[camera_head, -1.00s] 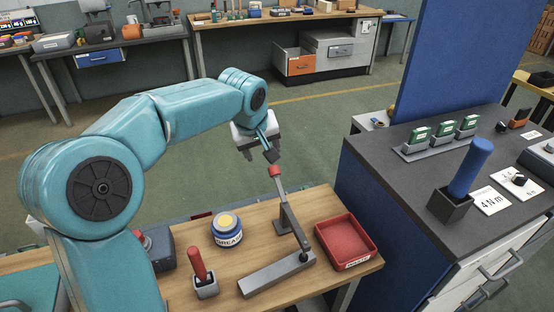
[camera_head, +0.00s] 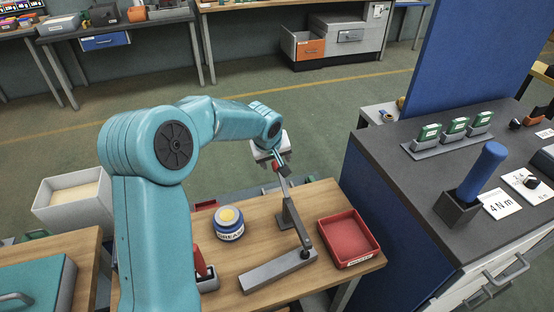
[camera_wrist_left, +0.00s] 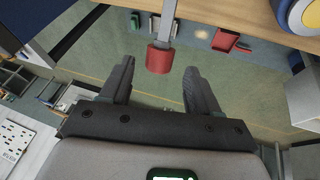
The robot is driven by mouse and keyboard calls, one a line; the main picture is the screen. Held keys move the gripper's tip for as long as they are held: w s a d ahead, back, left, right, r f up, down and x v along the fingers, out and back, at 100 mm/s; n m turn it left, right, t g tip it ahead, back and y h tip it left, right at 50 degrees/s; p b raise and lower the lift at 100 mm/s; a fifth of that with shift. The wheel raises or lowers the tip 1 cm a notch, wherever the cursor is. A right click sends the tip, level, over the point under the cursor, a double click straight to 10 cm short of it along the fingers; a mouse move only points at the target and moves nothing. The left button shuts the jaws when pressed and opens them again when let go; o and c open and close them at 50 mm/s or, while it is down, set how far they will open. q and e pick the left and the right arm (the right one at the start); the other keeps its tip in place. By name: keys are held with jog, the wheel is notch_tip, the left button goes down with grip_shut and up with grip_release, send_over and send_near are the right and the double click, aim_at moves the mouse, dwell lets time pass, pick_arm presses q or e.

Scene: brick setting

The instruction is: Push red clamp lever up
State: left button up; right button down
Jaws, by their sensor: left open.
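The clamp has a grey base (camera_head: 280,271) on the wooden bench and a grey lever arm (camera_head: 298,221) that slopes up and away to a red tip (camera_head: 277,166). The red tip shows large in the left wrist view (camera_wrist_left: 159,59), hanging from its grey bar. My left gripper (camera_head: 281,167) is at the lever's upper end and partly hides the red tip. In the left wrist view its two dark fingers (camera_wrist_left: 160,82) are apart and empty, with the red tip between their lines, just beyond the fingertips. Contact cannot be told. My right gripper is not in view.
A grease jar (camera_head: 229,224) stands left of the clamp. A red tray (camera_head: 347,238) lies to its right. A red-handled tool in a holder (camera_head: 205,276) is half hidden by my arm. A dark-topped cabinet (camera_head: 400,165) stands at the right.

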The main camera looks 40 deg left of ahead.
pick_arm(q)
jog(key=shift+x, duration=0.75)
jog(key=shift+w+a+f, duration=0.15)
jog(key=shift+w+f, duration=0.05)
jog(key=shift+f, duration=0.45)
jog(key=shift+w, duration=0.1)
